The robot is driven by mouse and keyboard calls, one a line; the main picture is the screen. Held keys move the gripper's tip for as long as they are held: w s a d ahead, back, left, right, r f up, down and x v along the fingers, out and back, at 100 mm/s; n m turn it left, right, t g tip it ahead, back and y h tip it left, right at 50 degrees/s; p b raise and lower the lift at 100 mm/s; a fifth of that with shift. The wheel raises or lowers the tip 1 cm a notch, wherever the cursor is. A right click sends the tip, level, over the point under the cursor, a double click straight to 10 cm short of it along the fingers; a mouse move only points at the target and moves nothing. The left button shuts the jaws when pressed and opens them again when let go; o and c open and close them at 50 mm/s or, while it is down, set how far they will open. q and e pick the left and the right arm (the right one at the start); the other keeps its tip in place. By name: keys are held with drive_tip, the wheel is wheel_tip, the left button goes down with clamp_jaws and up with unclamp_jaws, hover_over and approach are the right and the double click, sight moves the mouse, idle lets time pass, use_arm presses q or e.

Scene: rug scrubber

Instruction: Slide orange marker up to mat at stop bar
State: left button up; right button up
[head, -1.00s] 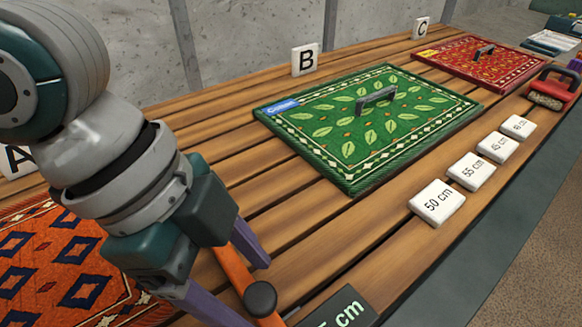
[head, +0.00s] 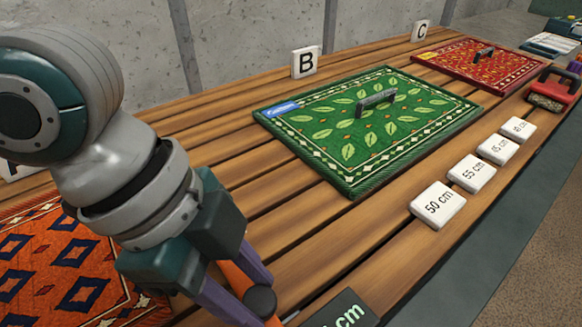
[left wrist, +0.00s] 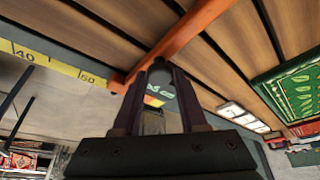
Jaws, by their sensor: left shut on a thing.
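The orange marker is a thin orange bar (head: 237,279) with a black round knob (head: 261,300), at the bottom of the head view. My left gripper (head: 249,288) is shut on the knob. In the left wrist view the orange bar (left wrist: 195,32) runs diagonally across the slats, its lower end by the 50 end of a yellow scale (left wrist: 62,68). The knob (left wrist: 160,66) shows between the fingers. An orange mat with blue diamonds (head: 45,255) lies to the left, partly hidden by my arm. I cannot make out a stop bar. My right gripper is out of view.
A green leaf mat with a handle (head: 330,145) lies by sign B (head: 305,62); a red mat (head: 465,70) lies by sign C (head: 420,30). Several white length tiles (head: 438,205) line the front edge. A dark cm tag (head: 342,312) and a red brush (head: 553,92) are there too.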

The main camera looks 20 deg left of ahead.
use_arm(q)
drive_tip(key=s+a+p, duration=0.2)
drive_tip(key=p, duration=0.1)
drive_tip(key=s+a+p, duration=0.1)
drive_tip(key=s, duration=0.1)
drive_tip(key=shift+a+r, duration=0.1)
drive_tip(key=shift+r, duration=0.15)
drive_tip(key=shift+s+a+f, duration=0.1)
drive_tip(key=shift+s+a, duration=0.05)
drive_tip(key=shift+s, duration=0.15)
drive_tip(key=shift+f, duration=0.1)
drive_tip(key=shift+w, duration=0.1)
drive_tip(key=o, duration=1.1)
drive_tip(key=p+v, duration=0.1)
drive_tip(key=v, duration=0.9)
drive_tip(key=shift+p, duration=0.3)
